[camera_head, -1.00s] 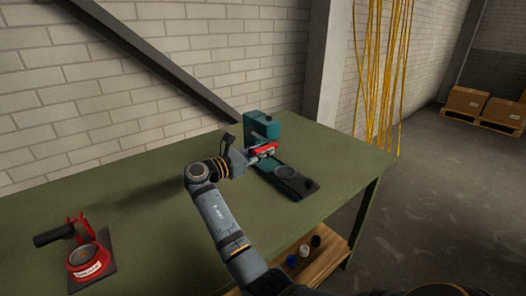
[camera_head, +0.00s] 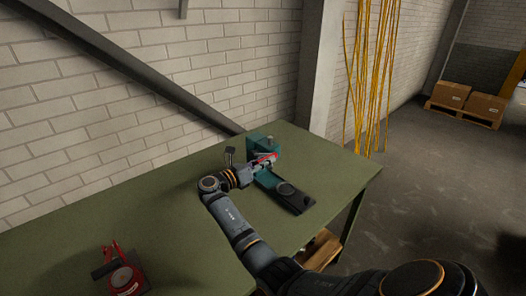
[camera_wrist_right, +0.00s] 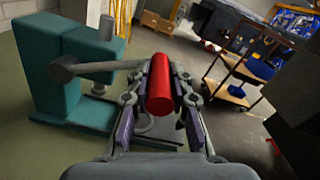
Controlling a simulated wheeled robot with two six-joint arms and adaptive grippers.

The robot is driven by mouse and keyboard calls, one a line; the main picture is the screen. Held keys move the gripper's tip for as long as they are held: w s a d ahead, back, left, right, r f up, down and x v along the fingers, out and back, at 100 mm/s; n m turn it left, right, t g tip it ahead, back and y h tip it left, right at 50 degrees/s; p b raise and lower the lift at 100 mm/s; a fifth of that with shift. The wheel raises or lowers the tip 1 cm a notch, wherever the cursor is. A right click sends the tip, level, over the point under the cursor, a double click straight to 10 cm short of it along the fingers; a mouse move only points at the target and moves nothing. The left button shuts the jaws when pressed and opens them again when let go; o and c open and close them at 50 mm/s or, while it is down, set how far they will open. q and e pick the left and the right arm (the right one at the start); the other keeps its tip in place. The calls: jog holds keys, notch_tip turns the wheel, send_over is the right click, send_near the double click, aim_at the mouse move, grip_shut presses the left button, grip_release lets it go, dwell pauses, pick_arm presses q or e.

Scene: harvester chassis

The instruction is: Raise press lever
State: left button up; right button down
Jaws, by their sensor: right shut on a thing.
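The teal press (camera_head: 262,143) stands on the green workbench near its far edge, with a dark base plate (camera_head: 290,196) in front. Its grey lever arm (camera_wrist_right: 100,67) reaches sideways from the press body (camera_wrist_right: 75,75) in the right wrist view and ends in a red cylindrical handle (camera_wrist_right: 160,88). My right gripper (camera_head: 262,161) is at this handle, its fingers on both sides of it, shut on it. The handle stands clear above the base plate. The fingers hide part of the lever and the plate. My left gripper is not in view.
A red tool (camera_head: 122,277) with a dark handle sits at the front left of the green workbench (camera_head: 170,215). The bench between it and the press is clear. A brick wall (camera_head: 130,90) stands behind. A cart (camera_wrist_right: 240,75) shows beyond the handle.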

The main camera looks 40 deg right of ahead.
jog(key=shift+w+r+n+p, duration=0.2)
jog(key=shift+r+n+p, duration=0.15)
jog(key=shift+r, duration=0.15)
jog(key=shift+w+r+n+p, duration=0.25)
jog(key=shift+r+p, duration=0.1)
jog(key=shift+r, duration=0.15)
jog(key=shift+w+r, duration=0.1)
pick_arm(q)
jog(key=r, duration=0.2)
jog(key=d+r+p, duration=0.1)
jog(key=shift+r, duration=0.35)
pick_arm(e)
jog(key=shift+w+r, duration=0.3)
jog(key=c, duration=1.2)
grip_release()
jog(key=shift+a, duration=0.1)
jog(key=shift+f, duration=0.1)
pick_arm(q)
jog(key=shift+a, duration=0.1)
